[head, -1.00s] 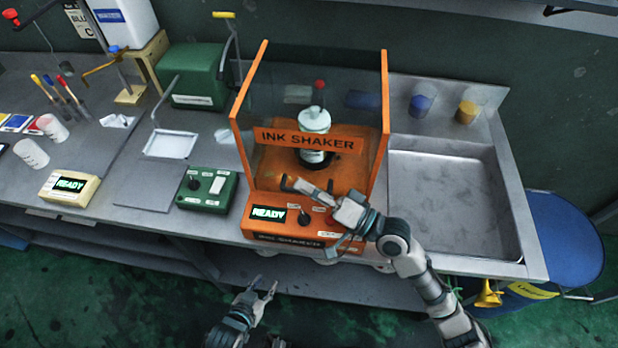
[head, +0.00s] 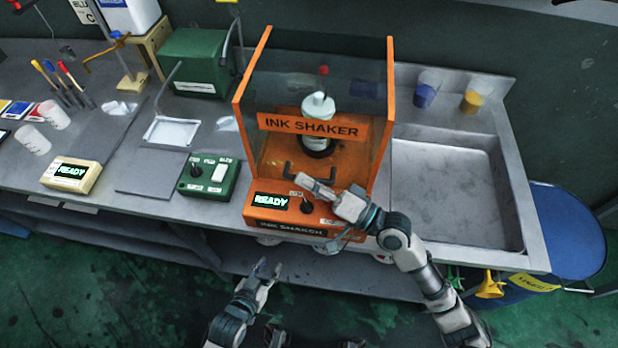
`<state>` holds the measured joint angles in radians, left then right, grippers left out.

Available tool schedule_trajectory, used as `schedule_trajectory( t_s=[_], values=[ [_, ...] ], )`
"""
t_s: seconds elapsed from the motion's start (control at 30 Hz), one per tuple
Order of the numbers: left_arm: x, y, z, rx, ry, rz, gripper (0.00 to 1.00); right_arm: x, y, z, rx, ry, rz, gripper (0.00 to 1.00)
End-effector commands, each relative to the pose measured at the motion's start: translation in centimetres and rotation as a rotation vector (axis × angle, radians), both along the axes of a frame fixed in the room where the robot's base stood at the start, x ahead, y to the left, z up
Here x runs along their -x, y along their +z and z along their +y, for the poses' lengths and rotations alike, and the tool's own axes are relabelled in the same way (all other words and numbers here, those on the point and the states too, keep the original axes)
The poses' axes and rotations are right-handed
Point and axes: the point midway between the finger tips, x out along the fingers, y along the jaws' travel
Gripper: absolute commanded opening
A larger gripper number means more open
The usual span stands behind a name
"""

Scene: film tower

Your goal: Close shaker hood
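The orange ink shaker (head: 285,222) stands on the bench with its READY display lit. Its clear hood has orange side edges and an orange INK SHAKER bar (head: 308,127). A white bottle (head: 318,108) stands inside, seen through the clear panel. A dark handle (head: 288,172) shows below the bar. My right gripper (head: 307,182) is at the front of the shaker, near the handle and above the control panel. I cannot tell whether it touches the handle or how far its fingers are apart. My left gripper (head: 267,268) is open and empty, low in front of the bench.
A green control box (head: 208,177) and a cream READY box (head: 72,173) sit left of the shaker. A metal sink (head: 445,195) is to its right, with blue and yellow cups (head: 426,92) behind. A blue drum (head: 565,235) stands beyond the bench's right end.

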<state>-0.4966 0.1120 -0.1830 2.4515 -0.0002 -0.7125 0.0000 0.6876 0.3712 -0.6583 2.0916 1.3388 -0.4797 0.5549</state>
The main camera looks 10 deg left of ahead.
Motion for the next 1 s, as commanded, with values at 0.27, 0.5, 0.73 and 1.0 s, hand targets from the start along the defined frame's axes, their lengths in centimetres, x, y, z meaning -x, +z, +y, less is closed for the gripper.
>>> schedule_trajectory(
  t_s=[0.27, 0.5, 0.73, 1.0],
  values=[
    [0.3, 0.0, 0.0, -0.001, -0.001, 0.005, 0.37, -0.2, 0.2, -0.1, -0.003, -0.005, -0.003, 0.23],
    [0.2, 0.0, 0.0, -0.001, -0.001, 0.002, 0.37, 0.2, -0.3, -1.4, 0.0, -0.006, 0.0, 0.23],
    [0.2, 0.1, 0.0, -0.001, -0.001, 0.002, 0.37, 2.0, -0.9, -6.3, 0.004, -0.006, 0.002, 0.23],
    [0.2, 0.1, 0.0, -0.001, 0.0, 0.001, 0.37, 4.0, -0.8, -12.0, 0.0, -0.004, 0.003, 0.23]
  ],
)
